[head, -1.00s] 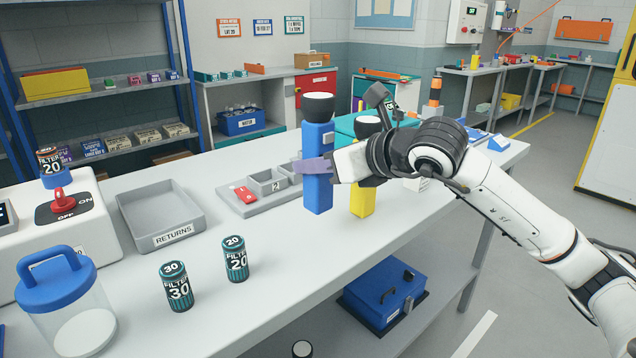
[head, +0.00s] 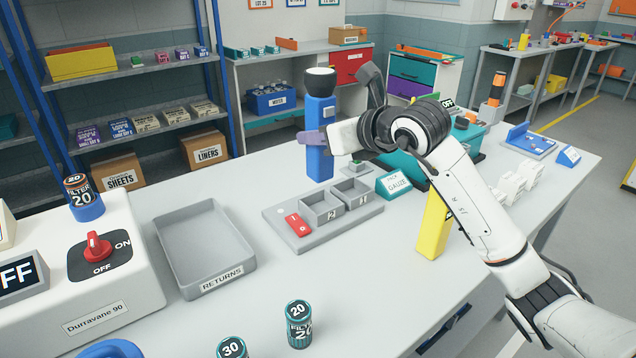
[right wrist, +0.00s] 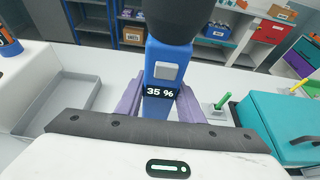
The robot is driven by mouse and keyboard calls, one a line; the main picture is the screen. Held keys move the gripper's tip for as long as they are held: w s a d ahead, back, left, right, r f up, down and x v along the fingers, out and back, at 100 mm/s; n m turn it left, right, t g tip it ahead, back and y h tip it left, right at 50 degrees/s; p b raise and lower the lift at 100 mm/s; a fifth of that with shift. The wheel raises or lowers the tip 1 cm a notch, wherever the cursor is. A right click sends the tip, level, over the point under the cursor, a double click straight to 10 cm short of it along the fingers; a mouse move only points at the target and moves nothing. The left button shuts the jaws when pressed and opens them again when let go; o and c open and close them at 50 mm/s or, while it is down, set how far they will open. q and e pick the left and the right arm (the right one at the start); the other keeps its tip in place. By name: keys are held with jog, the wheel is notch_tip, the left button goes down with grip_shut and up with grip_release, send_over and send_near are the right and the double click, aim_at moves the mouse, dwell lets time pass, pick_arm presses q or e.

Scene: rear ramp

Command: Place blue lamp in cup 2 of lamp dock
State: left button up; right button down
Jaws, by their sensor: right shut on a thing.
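The blue lamp (head: 320,120), with a black head, is held upright by my right gripper (head: 314,140), its purple fingers closed around the body. In the head view it appears behind the lamp dock (head: 270,218), above the table. In the right wrist view the lamp (right wrist: 160,108) shows a 35 % label between the fingers (right wrist: 158,100). The grey dock has a red switch and two square cups. Cup 2 (head: 321,212) is the left one and cup 1 (head: 357,195) the right one; both look empty. My left gripper is out of view.
A yellow lamp (head: 432,228) stands partly hidden behind my right arm. A grey returns tray (head: 222,281) is left of the dock. A teal gauze sign (head: 395,184) stands right of it. Filter cans (head: 299,324) stand at the front.

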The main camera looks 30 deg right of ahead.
aim_at(326, 175)
jog(key=f, duration=0.4)
jog(key=shift+s+f, duration=0.1)
jog(key=shift+s, duration=0.2)
notch_tip(326, 175, down, 4)
jog(key=shift+f, duration=0.1)
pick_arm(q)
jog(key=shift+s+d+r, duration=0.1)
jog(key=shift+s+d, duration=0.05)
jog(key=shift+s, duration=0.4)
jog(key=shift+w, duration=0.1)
pick_arm(e)
jog(key=shift+f, duration=0.15)
jog(key=c, duration=1.2)
grip_release()
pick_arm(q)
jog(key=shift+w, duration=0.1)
